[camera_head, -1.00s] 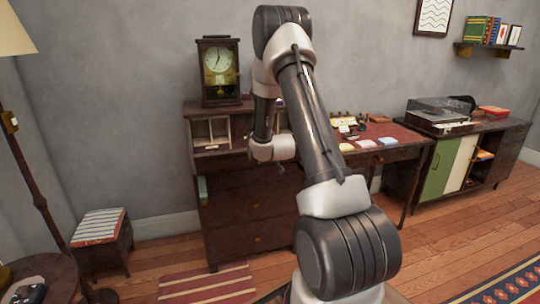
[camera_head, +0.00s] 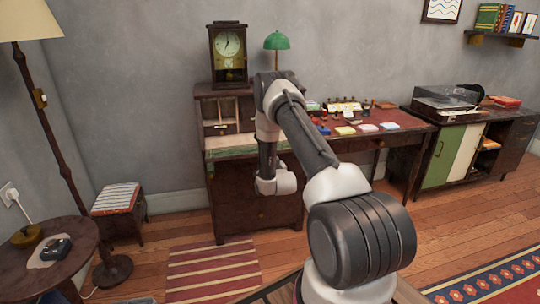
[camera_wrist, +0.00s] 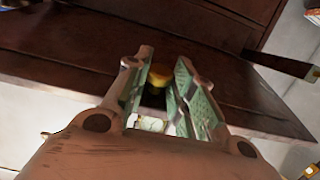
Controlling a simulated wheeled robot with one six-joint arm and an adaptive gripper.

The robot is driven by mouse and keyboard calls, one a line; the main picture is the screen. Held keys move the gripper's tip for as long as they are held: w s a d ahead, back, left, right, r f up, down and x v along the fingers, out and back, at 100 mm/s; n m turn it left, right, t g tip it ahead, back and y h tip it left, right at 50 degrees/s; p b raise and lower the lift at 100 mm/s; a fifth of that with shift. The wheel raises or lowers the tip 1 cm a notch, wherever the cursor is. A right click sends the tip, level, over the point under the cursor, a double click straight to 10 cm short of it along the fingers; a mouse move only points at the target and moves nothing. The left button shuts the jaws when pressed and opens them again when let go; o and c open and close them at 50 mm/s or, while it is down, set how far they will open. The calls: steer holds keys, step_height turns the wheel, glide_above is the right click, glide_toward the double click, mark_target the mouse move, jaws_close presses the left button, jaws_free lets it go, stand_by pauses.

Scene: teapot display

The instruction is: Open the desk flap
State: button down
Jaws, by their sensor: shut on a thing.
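The desk flap (camera_head: 232,144) shows in the head view on the dark wooden desk below the clock. It lies lowered, with its green inner surface facing up and its front edge toward me. The small compartments (camera_head: 222,118) behind it are exposed. In the wrist view, my gripper (camera_wrist: 165,68) has its green-padded fingers closed around a small brass knob (camera_wrist: 157,78) in front of a dark wooden panel (camera_wrist: 70,62). In the head view my own arm covers the flap's right part, and my fingers are hidden.
A clock (camera_head: 229,55) stands on the desk top, with a green lamp (camera_head: 277,42) beside it. A table (camera_head: 400,122) with small items is to the right. A striped stool (camera_head: 116,200) and a round table (camera_head: 55,262) are at the left.

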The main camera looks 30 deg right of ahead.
steer(key=shift+w+f+t, duration=0.2)
steer(key=shift+w+f, duration=0.05)
steer(key=shift+f, duration=0.5)
steer(key=shift+w+f+t, duration=0.2)
steer(key=shift+f, duration=0.5)
steer(key=c, duration=1.3)
jaws_free()
steer(key=shift+w+d+f, duration=0.1)
steer(key=shift+o, duration=0.6)
steer(key=shift+f, duration=0.1)
steer(key=shift+s+f, duration=0.1)
steer(key=shift+s, duration=0.1)
steer(key=v, duration=1.2)
